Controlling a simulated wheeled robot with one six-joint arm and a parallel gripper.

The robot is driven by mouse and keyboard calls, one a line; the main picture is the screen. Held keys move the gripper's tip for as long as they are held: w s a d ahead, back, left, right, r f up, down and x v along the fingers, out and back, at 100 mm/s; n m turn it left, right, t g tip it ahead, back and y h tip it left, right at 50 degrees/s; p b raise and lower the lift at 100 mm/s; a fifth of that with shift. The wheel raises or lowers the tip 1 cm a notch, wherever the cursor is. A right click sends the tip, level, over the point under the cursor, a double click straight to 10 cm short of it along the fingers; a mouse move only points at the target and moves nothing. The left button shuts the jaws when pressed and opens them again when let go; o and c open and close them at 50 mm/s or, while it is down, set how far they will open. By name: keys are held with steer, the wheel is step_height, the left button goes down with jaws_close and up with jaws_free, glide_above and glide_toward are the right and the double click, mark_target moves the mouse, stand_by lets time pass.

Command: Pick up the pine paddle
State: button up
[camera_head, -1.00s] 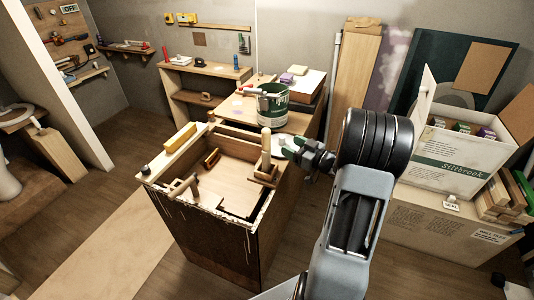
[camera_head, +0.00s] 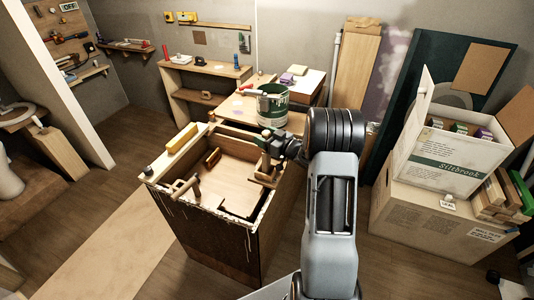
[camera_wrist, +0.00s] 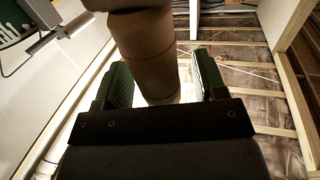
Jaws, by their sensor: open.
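The wooden piece with an upright round handle, which looks like the pine paddle (camera_head: 264,180), stands at the right side of the open-topped cabinet (camera_head: 213,240). In the wrist view its thick tan handle (camera_wrist: 145,50) rises between the two green finger pads. My gripper (camera_head: 268,147) is at the handle, with the pads on either side; it also shows in the wrist view (camera_wrist: 163,66). The jaws are open, with a visible gap on the right pad's side. The gripper hides much of the handle in the head view.
Inside the cabinet lie a yellow-brown block (camera_head: 212,157) and a wooden tool (camera_head: 184,187). A green-and-white bucket (camera_head: 273,107) stands just behind. Boxes (camera_head: 440,215) stand at the right; floor is clear at the left.

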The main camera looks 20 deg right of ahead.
steer(key=shift+w+a, duration=0.3)
steer(key=shift+w, duration=0.3)
steer(key=c, duration=1.2)
